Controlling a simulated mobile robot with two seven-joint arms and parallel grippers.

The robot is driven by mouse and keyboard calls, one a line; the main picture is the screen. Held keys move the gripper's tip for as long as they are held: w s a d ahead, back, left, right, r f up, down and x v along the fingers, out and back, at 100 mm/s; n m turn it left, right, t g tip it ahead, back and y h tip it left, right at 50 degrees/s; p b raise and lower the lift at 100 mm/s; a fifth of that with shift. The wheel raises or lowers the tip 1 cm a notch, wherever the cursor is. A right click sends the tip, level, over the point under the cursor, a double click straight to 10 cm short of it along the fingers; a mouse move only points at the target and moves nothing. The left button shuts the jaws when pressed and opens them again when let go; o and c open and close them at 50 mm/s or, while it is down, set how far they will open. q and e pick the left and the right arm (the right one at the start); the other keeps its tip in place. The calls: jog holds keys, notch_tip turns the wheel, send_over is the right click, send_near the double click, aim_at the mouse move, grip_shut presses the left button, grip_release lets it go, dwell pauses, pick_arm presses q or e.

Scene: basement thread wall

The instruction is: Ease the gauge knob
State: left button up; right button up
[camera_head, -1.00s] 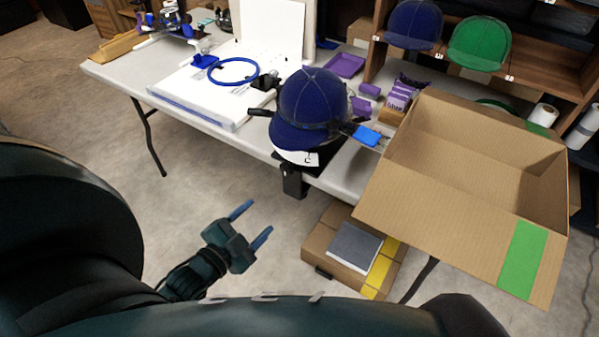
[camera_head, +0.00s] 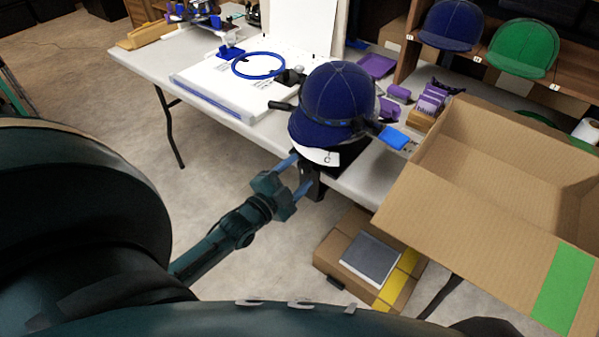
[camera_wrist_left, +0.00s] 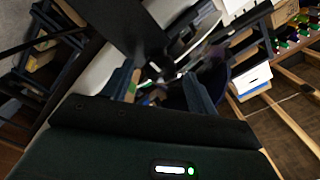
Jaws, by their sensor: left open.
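A dark blue cap (camera_head: 333,100) sits on a black cap-holding fixture (camera_head: 312,182) at the table's front edge. The fixture's dark bracket hangs below the edge. A black lever (camera_head: 282,106) is left of the cap and a blue tab (camera_head: 393,137) is right of it. I cannot pick out the gauge knob with certainty. My left gripper (camera_head: 298,173) is open, its blue fingers pointing at the bracket below the cap. In the left wrist view, the open fingers (camera_wrist_left: 162,85) have dark fixture parts beyond them, too blurred to name. Contact cannot be told. My right gripper is not in view.
A white board with a blue hoop (camera_head: 259,65) lies on the grey table (camera_head: 150,58). A large open cardboard box (camera_head: 480,185) stands at the right. A smaller box (camera_head: 338,243) with a grey book is on the floor. Shelves with caps stand behind.

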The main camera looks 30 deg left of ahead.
pick_arm(q)
jog(key=shift+w, duration=0.7)
jog(key=shift+c, duration=0.5)
jog(key=c, duration=0.9)
